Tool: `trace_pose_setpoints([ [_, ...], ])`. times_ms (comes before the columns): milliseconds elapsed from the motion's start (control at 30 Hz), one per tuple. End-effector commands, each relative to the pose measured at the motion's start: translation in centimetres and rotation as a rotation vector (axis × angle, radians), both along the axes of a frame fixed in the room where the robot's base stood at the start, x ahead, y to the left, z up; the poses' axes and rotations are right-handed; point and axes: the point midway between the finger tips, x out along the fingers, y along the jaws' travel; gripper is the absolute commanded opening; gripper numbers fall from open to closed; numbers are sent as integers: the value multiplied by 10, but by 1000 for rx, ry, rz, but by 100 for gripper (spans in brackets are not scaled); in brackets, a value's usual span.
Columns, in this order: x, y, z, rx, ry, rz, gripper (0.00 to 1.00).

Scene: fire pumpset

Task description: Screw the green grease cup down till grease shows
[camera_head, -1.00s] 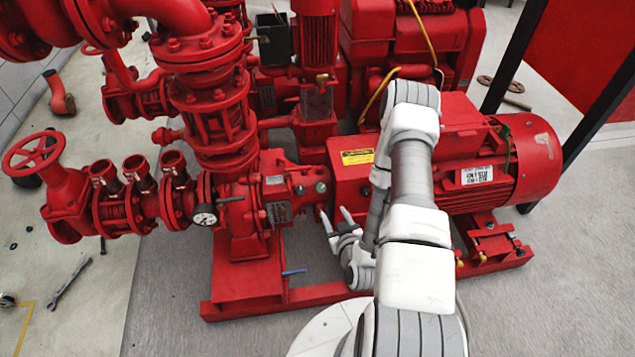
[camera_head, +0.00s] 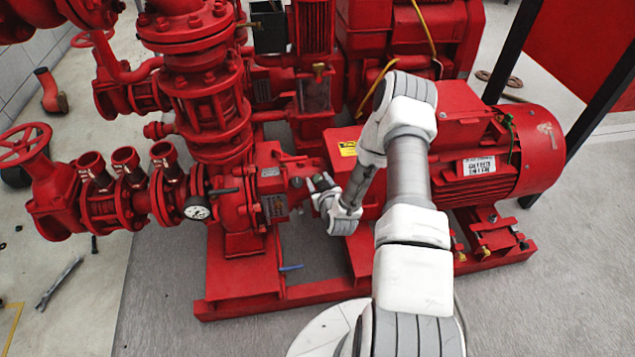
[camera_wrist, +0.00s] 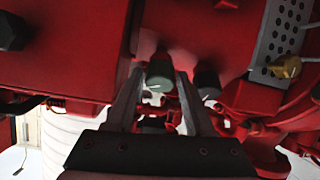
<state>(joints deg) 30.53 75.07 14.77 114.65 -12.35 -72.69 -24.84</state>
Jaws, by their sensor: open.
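The green grease cup (camera_wrist: 160,72) shows in the wrist view as a small grey-green cylinder on the red pump housing (camera_wrist: 190,40). My gripper (camera_wrist: 161,84) is open. Its two grey fingers lie to the left and right of the cup, with the tips near its sides. I cannot tell whether either finger touches it. In the head view my gripper (camera_head: 317,183) is at the pump's bearing housing, and the cup cannot be made out behind it. No grease can be made out.
A dark cap (camera_wrist: 207,82) sits just right of the right finger, with a brass fitting (camera_wrist: 287,67) farther right. In the head view the red motor (camera_head: 490,165) is right of my arm. A pressure gauge (camera_head: 198,207) and piping stand left.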

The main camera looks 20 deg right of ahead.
Motion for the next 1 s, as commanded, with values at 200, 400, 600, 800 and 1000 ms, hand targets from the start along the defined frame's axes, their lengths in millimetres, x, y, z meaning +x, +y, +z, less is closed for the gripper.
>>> trace_pose_setpoints([
  [200,10,-1,-4,0,1,0,54],
  [400,10,-1,-4,0,1,0,54],
  [600,10,-1,-4,0,0,0,21],
  [800,10,-1,-4,0,0,0,0],
  [1000,10,-1,-4,9,-1,-9,0],
])
